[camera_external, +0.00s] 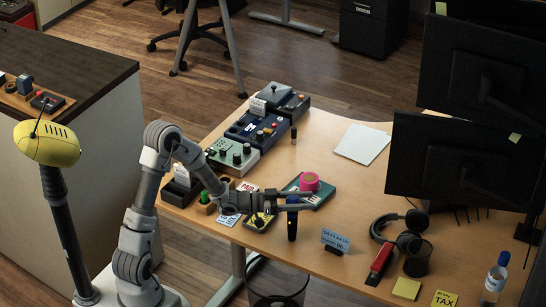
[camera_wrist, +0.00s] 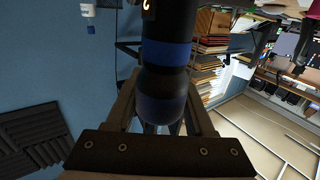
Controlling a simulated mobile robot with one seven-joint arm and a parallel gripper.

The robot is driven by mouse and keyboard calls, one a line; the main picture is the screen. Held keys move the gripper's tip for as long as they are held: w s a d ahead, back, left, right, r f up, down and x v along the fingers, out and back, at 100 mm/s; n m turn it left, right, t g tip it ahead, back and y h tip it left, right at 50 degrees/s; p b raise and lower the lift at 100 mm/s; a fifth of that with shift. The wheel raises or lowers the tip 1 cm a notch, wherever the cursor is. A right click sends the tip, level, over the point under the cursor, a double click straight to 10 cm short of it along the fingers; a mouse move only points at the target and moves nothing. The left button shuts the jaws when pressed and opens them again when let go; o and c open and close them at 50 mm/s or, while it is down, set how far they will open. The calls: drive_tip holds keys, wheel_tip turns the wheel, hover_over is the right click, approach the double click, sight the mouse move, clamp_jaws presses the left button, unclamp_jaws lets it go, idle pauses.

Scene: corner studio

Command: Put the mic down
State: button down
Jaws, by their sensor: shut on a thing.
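The mic (camera_external: 292,225) is a dark, roughly upright cylinder with a blue part near its top. My gripper (camera_external: 291,201) is shut on it near that blue part, at the desk's front half. In the wrist view the mic (camera_wrist: 166,52) fills the middle, dark with a blue band, between the two fingers of my gripper (camera_wrist: 162,105). I cannot tell whether its lower end touches the desk (camera_external: 345,192).
A green book (camera_external: 321,194) with a pink tape roll (camera_external: 309,181) lies just behind the mic. A blue sign (camera_external: 335,239) stands to its right. Headphones (camera_external: 414,221), a mesh cup (camera_external: 417,260) and a red item (camera_external: 381,259) are further right. Bare desk lies between the book and headphones.

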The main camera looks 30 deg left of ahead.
drive_tip(key=shift+f, duration=0.2)
drive_tip(key=shift+c, duration=1.4)
unclamp_jaws()
